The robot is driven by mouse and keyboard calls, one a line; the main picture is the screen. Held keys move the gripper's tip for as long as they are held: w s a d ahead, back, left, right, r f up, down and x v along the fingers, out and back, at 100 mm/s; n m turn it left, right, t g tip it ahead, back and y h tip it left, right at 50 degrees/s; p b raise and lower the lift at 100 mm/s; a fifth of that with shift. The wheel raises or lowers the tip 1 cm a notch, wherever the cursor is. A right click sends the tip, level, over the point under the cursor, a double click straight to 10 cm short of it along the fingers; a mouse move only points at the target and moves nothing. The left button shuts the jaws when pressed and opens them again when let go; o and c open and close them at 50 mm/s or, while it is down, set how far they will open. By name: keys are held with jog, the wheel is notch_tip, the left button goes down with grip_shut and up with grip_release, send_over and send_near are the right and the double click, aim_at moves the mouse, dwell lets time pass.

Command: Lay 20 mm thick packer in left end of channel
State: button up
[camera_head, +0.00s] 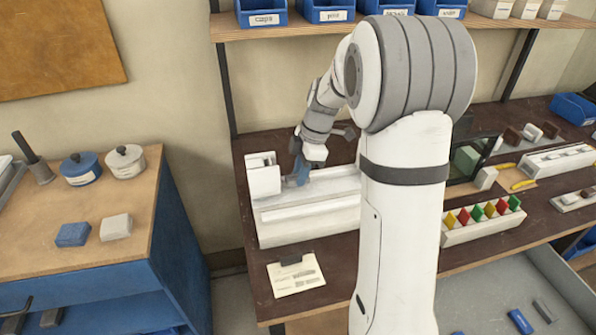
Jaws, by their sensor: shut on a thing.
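The pale channel (305,212) lies on the dark bench, partly hidden on its right by my arm. A white upright block (263,177) stands at its left end. My gripper (301,176) points down over the left end of the channel, just right of that block. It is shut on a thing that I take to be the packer. Blue shows at the fingertips, but I cannot tell whether it is finger or packer. The packer's thickness and any contact with the channel floor cannot be made out.
A paper card (295,276) lies in front of the channel. A rack of coloured pieces (483,222) stands to the right. On the left cabinet are a blue block (73,234), a whitish block (116,227) and two lidded pots. A shelf with blue bins (262,13) runs above.

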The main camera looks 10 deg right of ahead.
jog(key=shift+f, duration=0.25)
jog(key=o, duration=1)
jog(key=shift+s+r, duration=0.1)
jog(key=shift+o, duration=0.2)
jog(key=shift+r, duration=0.1)
jog(key=shift+w, duration=0.3)
jog(key=shift+s+r+p, duration=0.15)
jog(key=shift+r+p, duration=0.15)
jog(key=shift+r, duration=0.1)
jog(key=shift+r+p, duration=1.95)
jog(key=shift+r, duration=1.5)
